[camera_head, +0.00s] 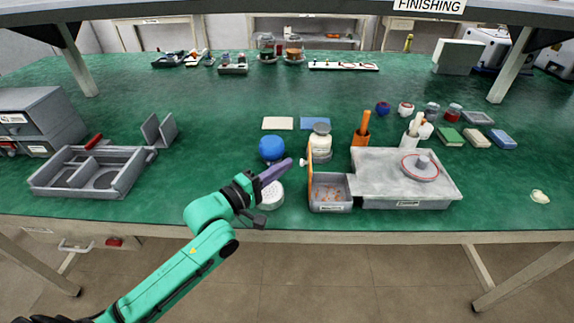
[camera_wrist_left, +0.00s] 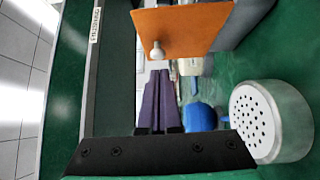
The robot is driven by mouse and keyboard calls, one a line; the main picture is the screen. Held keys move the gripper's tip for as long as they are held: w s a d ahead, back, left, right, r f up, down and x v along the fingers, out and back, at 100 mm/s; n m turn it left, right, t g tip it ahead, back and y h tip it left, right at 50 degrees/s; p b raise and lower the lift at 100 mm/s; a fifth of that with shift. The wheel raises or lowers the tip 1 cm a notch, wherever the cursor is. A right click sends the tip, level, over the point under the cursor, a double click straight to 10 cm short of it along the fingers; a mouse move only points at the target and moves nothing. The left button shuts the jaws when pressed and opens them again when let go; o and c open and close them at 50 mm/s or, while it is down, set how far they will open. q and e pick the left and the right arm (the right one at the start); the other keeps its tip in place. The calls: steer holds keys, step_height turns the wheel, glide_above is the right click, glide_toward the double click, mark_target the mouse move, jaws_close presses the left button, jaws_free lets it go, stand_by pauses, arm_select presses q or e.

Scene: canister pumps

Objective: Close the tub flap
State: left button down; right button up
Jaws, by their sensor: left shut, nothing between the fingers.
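The grey tub (camera_head: 331,208) stands near the front edge of the table, with reddish bits inside. Its orange flap (camera_head: 311,178) stands up on the tub's left side, so the tub is open on top. A pale knob (camera_head: 303,162) sticks out from the flap's left face. The flap (camera_wrist_left: 190,32) and knob (camera_wrist_left: 157,50) also show large in the left wrist view. My left gripper (camera_head: 288,164) has purple fingers, shut and empty, just left of the knob. In the wrist view its fingertips (camera_wrist_left: 160,73) are just below the knob, with no clear contact. My right gripper is not in view.
A white perforated-top canister (camera_head: 271,195) stands beside my left fingers. A blue ball (camera_head: 272,148) and a cream jar (camera_head: 320,143) stand behind. A grey block (camera_head: 385,163) with a round lid adjoins the tub on the right. A grey divided tray (camera_head: 90,172) lies far left.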

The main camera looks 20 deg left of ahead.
arm_select(q)
steer(key=shift+w+d, duration=0.1)
steer(key=shift+d, duration=0.5)
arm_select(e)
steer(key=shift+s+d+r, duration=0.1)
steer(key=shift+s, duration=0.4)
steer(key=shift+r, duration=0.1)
